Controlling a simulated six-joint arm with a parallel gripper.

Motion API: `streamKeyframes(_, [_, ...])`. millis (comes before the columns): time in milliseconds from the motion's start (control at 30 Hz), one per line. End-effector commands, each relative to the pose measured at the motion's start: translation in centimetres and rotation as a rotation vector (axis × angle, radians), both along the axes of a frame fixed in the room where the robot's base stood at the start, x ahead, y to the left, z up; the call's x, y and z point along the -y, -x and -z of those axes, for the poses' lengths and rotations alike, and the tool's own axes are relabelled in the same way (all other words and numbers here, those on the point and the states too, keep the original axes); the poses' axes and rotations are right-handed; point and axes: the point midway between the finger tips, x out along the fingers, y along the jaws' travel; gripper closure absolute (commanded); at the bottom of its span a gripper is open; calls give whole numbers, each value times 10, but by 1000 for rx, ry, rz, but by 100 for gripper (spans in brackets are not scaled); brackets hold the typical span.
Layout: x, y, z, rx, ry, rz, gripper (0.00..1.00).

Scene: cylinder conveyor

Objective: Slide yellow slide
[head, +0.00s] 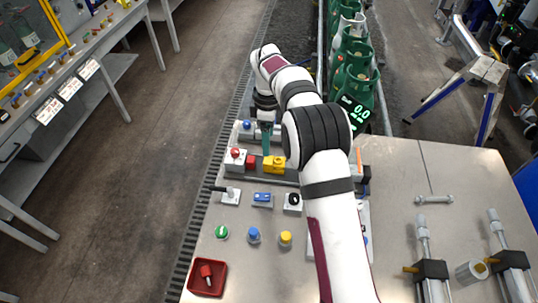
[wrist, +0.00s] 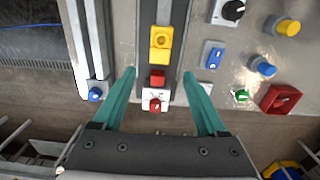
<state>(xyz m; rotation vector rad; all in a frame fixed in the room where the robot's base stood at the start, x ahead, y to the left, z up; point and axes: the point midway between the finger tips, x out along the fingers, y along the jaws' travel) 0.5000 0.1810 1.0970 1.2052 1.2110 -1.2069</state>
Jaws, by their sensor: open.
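The yellow slide (head: 277,164) is a small block on a grey rail, just right of a red block (head: 254,162) in the head view. In the wrist view the yellow slide (wrist: 161,43) lies above the red block (wrist: 157,77), in line along the rail. My gripper (head: 266,140) is over the rail area, and the arm hides part of the rail's right side. In the wrist view my gripper (wrist: 159,75) has its two teal fingers wide apart, with nothing between them held. The yellow slide appears just beyond the fingertips; the height gap cannot be told.
A white box with a red button (head: 235,154) stands at the rail's left end. A second rail with a blue knob (wrist: 95,94) runs parallel. A blue switch (head: 262,199), black dial (head: 293,201), several buttons and a red tray (head: 207,278) sit nearer. Green bottles (head: 355,75) stand behind.

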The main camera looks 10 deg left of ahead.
Motion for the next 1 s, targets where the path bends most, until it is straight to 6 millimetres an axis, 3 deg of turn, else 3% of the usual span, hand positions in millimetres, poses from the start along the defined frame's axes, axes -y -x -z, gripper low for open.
streamKeyframes(100, [1,1,36,-4,2,1,25])
streamKeyframes(333, [1,1,83,-2,0,4,25])
streamKeyframes(500, [1,0,96,0,-1,4,25])
streamKeyframes(767, [1,0,97,1,-1,4,25])
streamKeyframes(1000, [1,0,97,1,-1,4,68])
